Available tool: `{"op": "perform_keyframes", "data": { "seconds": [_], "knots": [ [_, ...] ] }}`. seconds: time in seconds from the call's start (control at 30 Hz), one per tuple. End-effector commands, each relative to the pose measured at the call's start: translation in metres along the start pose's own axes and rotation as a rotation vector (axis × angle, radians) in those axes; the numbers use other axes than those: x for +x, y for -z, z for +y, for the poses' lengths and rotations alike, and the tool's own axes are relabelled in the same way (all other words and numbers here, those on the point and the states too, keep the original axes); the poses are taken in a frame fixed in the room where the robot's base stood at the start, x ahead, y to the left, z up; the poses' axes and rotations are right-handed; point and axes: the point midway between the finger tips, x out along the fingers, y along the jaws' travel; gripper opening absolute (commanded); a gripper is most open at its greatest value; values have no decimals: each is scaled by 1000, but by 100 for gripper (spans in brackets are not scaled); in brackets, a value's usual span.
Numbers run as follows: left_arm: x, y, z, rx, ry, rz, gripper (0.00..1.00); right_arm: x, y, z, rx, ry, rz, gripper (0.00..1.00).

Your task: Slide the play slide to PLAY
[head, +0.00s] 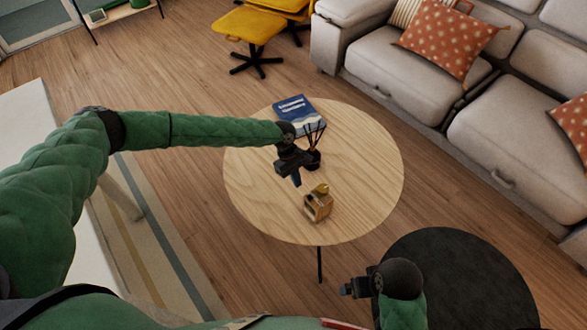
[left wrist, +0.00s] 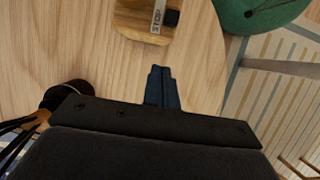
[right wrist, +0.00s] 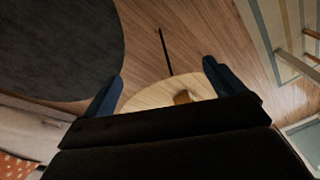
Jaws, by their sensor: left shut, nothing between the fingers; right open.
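A small wooden device (head: 316,209) with a light front and a brass-coloured piece on top stands near the front of the round table. In the left wrist view its wooden body (left wrist: 128,22) shows at the top edge, with a pale label that seems to read STOP and a black slide knob (left wrist: 172,18) beside it. My left gripper (head: 297,181) is shut and empty, above the table just behind and left of the device. Its closed fingertips (left wrist: 160,70) are apart from the device. My right gripper (head: 345,291) is open and empty, in front of the table, well away from the device.
The round wooden table (head: 370,180) also holds a blue book (head: 292,108) and a dark reed diffuser (head: 314,158) close to my left gripper. The table's right side is clear.

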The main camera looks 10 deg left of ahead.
Motion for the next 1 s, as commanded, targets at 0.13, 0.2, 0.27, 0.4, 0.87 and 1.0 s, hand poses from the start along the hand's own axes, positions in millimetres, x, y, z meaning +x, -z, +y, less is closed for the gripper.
{"op": "perform_keyframes", "data": {
  "seconds": [0.13,0.2,0.27,0.4,0.87,1.0],
  "knots": [
    [5,-18,0,2,1,0,0,16,5,5,-1,-11,-5,94],
    [8,-24,0,2,2,0,0,26,6,6,-1,-12,-6,94],
    [10,-28,0,1,1,0,0,34,7,6,-1,-13,-6,94],
    [13,-35,0,2,1,0,0,47,8,7,-1,-13,-7,94],
    [15,-38,0,0,1,-1,0,54,8,7,-1,-13,-6,94],
    [15,-40,2,2,1,-2,0,51,11,7,-1,-13,2,94]
  ]
}}
